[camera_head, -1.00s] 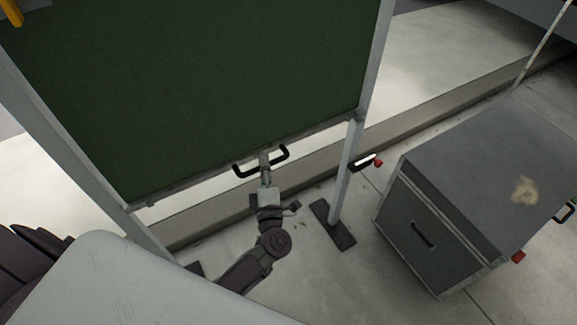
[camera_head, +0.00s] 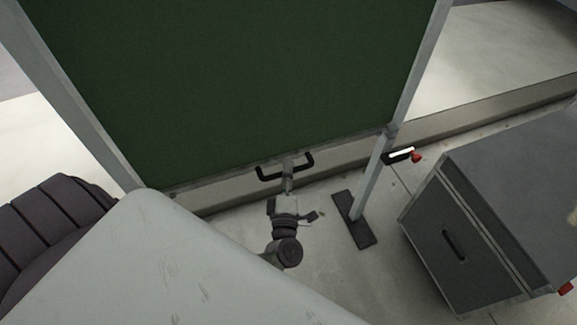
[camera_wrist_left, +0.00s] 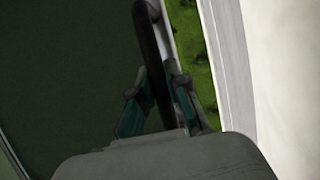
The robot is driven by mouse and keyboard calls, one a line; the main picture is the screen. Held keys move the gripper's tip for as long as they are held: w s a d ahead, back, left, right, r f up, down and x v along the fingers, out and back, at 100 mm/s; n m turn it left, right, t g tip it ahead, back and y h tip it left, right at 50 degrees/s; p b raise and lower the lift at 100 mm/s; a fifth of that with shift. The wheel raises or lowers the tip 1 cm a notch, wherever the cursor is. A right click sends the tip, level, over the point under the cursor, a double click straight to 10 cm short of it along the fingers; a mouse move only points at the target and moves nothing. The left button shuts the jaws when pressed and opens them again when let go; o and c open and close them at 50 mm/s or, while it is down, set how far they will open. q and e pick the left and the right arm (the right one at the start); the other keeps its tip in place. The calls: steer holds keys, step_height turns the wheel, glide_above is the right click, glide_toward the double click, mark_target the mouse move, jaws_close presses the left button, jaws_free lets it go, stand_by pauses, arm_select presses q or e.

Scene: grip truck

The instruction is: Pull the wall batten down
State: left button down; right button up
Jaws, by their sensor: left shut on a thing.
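The wall batten is a dark green panel (camera_head: 235,85) in a grey metal frame, standing upright in the head view. A black U-shaped handle (camera_head: 265,176) sits at its bottom edge. My left gripper (camera_head: 288,168) is at the middle of this handle and shut on it. In the left wrist view my left gripper (camera_wrist_left: 160,105) has its two fingers on either side of the black handle bar (camera_wrist_left: 148,40), with the green panel (camera_wrist_left: 60,70) to the left. My right gripper is not in view.
A grey cabinet (camera_head: 450,240) with a black handle stands on the floor at right. The frame's post (camera_head: 368,180) ends in a dark foot (camera_head: 353,220) between the handle and cabinet. A low kerb (camera_head: 470,118) runs behind. Bare floor shows around the foot.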

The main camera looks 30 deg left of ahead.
arm_select(q)
steer(key=c, duration=1.1)
jaws_free()
steer(key=shift+c, duration=0.2)
steer(key=v, duration=1.2)
